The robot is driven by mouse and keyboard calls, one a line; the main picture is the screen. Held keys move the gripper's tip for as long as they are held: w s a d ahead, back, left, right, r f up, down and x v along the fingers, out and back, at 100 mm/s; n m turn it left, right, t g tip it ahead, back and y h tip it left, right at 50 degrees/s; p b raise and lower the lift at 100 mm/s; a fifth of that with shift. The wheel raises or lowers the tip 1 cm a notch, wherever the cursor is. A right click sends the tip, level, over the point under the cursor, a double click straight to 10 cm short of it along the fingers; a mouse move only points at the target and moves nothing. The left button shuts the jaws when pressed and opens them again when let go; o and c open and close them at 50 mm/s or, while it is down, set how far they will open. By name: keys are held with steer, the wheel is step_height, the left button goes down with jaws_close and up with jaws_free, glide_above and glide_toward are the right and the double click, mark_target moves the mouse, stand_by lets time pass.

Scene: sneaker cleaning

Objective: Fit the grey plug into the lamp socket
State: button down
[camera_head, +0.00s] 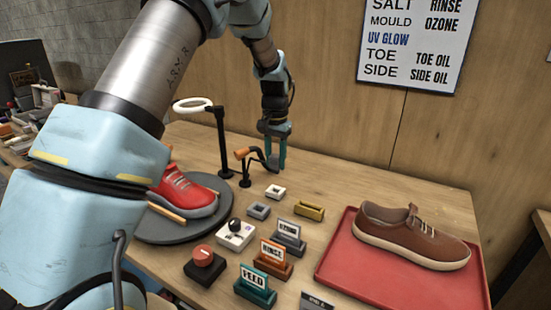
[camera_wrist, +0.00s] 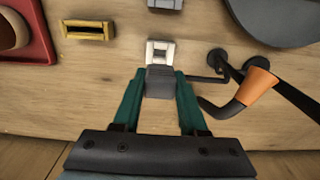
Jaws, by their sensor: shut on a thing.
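My gripper (camera_wrist: 160,74) has two teal fingers, shut on the grey plug (camera_wrist: 160,84), a dark grey block between the fingertips. In the wrist view, a white block with an opening (camera_wrist: 160,50) lies just beyond the plug; I cannot tell whether they touch. In the head view my gripper (camera_head: 275,158) points down behind the white block (camera_head: 275,191), and the plug is not clear there. A grey block with an opening (camera_head: 258,210) and a yellow slotted block (camera_head: 309,210) lie nearby. No label shows which block is the lamp socket.
A ring lamp on a black post (camera_head: 221,140) and an orange-handled crank (camera_head: 241,153) stand close left of my gripper. A red shoe (camera_head: 184,192) sits on a turntable (camera_head: 160,232). A red tray (camera_head: 335,265) holds a brown shoe (camera_head: 412,236). Labelled holders (camera_head: 276,262) stand in front.

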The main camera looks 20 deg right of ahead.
mark_target(276, 173)
steer(key=shift+f+b, duration=1.3)
steer(key=shift+f, duration=1.4)
steer(key=shift+f+b, duration=0.45)
steer(key=shift+f, duration=0.9)
steer(key=shift+c, duration=1.8)
jaws_free()
steer(key=shift+r, duration=0.15)
step_height(276, 173, up, 11)
steer(key=shift+f+b, duration=0.2)
steer(key=shift+b, duration=1.05)
